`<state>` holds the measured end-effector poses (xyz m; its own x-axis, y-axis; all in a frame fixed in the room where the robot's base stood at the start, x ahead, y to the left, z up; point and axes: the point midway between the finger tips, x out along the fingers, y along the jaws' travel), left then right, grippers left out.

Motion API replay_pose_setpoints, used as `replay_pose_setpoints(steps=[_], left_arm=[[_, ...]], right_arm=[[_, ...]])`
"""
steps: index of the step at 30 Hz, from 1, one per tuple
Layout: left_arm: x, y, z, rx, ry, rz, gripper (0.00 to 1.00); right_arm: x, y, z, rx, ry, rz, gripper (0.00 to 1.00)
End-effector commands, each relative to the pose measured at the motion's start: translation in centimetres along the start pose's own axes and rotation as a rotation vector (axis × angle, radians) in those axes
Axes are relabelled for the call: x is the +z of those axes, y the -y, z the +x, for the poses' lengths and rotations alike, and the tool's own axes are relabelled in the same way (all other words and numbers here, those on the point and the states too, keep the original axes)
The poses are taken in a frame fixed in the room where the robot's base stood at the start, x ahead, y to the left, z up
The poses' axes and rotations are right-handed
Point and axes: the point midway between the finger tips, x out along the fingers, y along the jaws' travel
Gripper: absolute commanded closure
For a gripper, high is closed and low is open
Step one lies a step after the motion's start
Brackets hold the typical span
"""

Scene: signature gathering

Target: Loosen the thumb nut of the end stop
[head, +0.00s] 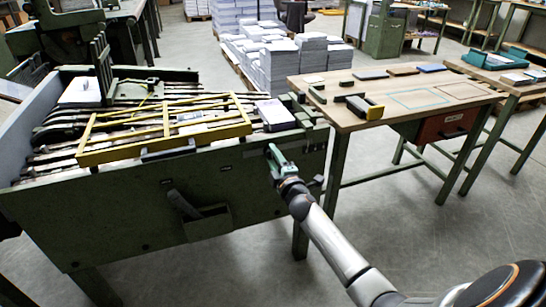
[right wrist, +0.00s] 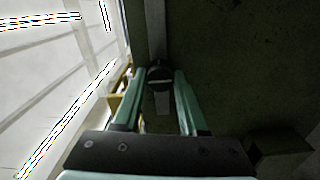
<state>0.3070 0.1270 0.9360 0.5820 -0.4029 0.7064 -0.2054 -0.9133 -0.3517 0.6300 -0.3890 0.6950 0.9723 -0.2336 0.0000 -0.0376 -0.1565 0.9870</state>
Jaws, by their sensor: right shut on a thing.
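My right gripper (head: 275,156) reaches the front face of the green machine (head: 110,215), near its right end. In the right wrist view its two pale green fingers (right wrist: 158,88) stand on either side of a small dark round knob, the thumb nut (right wrist: 160,76), and are shut on it. A grey metal bar (right wrist: 155,30) of the end stop runs beyond the nut, and a short light piece shows below it. In the head view the nut is hidden by the gripper. My left gripper is not in view.
A yellow guard frame (head: 168,131) lies over the machine's top, with a pale box (head: 276,114) to its right. A holder (head: 208,222) is fixed on the front face. A wooden table (head: 420,98) with blocks stands at right. Stacked paper (head: 280,65) is behind.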

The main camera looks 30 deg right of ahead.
Motion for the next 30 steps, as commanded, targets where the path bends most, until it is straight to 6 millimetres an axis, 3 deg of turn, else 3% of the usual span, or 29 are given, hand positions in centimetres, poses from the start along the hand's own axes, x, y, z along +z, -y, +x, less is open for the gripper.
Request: replay_pose_setpoints(steps=[8, 9, 16, 25, 30], left_arm=[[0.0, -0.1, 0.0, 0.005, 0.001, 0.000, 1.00], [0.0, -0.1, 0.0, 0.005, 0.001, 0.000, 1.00], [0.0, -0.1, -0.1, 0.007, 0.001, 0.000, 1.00], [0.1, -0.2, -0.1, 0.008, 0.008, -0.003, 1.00], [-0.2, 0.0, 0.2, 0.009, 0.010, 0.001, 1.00]], right_arm=[[0.0, -0.1, 0.0, 0.001, -0.001, -0.005, 1.00], [0.0, -0.1, 0.0, 0.001, -0.001, -0.005, 0.55], [0.0, 0.0, 0.0, 0.001, -0.001, -0.003, 0.29], [0.0, 0.0, -0.2, 0.000, 0.000, -0.001, 0.28], [0.0, 0.0, -1.7, -0.002, 0.000, -0.001, 0.28]])
